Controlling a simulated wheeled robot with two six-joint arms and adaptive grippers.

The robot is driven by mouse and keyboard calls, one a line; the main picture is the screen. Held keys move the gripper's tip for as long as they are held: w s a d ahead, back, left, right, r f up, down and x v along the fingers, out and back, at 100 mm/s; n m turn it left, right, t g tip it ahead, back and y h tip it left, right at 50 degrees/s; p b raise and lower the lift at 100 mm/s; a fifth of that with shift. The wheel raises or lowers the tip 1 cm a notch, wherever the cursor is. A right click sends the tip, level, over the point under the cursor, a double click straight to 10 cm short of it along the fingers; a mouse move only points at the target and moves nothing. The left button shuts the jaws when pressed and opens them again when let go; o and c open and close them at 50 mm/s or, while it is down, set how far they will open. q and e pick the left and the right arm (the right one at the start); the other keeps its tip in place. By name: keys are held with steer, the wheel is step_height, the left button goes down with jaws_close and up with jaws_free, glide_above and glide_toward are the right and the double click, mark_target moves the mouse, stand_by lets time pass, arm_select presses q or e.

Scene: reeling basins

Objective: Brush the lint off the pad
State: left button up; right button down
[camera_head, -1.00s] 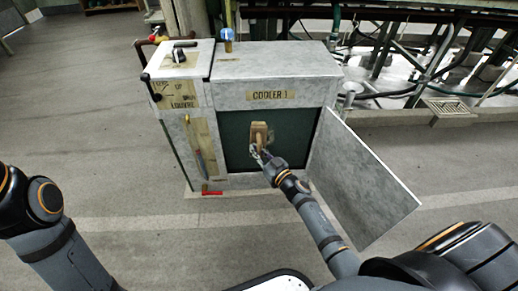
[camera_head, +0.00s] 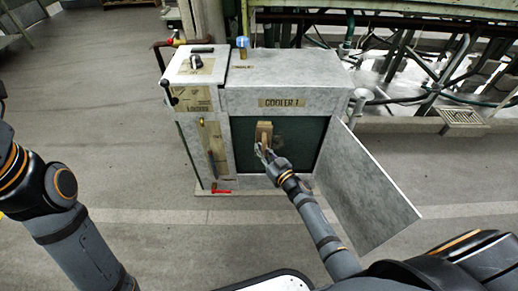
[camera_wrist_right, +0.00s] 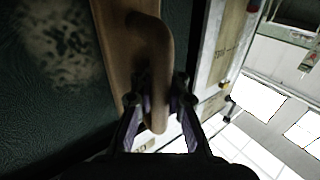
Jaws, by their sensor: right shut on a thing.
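The dark green pad (camera_head: 307,150) fills the open front of the cooler cabinet labelled COOLER 1. My right gripper (camera_head: 262,148) is shut on the handle of a wooden brush (camera_head: 264,130). The brush is in front of the pad's left part; its bristles are hidden. In the right wrist view, the gripper (camera_wrist_right: 158,100) pinches the curved brush handle (camera_wrist_right: 155,50). A pale, fuzzy lint patch (camera_wrist_right: 62,40) shows on the pad to the left of the brush. I cannot tell whether the bristles touch the pad. My left gripper is not in view.
The cabinet door (camera_head: 367,190) stands swung open to the right of my right forearm. A control box with a lever (camera_head: 196,62) adjoins the cabinet's left side. A red-handled valve (camera_head: 221,191) is low at the front. Open floor lies to the left.

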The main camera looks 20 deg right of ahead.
steer(key=shift+s+d, duration=0.25)
steer(key=shift+d, duration=0.4)
steer(key=shift+s+d, duration=0.2)
steer(key=shift+d, duration=0.4)
steer(key=shift+p, duration=0.3)
steer(key=shift+s+d+p, duration=0.15)
steer(key=shift+d, duration=0.65)
steer(key=shift+s+d+p, duration=0.15)
steer(key=shift+d, duration=0.6)
steer(key=s+d+p, duration=0.1)
steer(key=d, duration=0.5)
steer(key=shift+s, duration=0.3)
steer(key=shift+s, duration=0.1)
steer(key=s+p, duration=0.1)
steer(key=s, duration=0.1)
steer(key=s+a+p, duration=0.1)
steer(key=s+p, duration=0.1)
steer(key=s, duration=0.1)
steer(key=shift+s+a, duration=0.3)
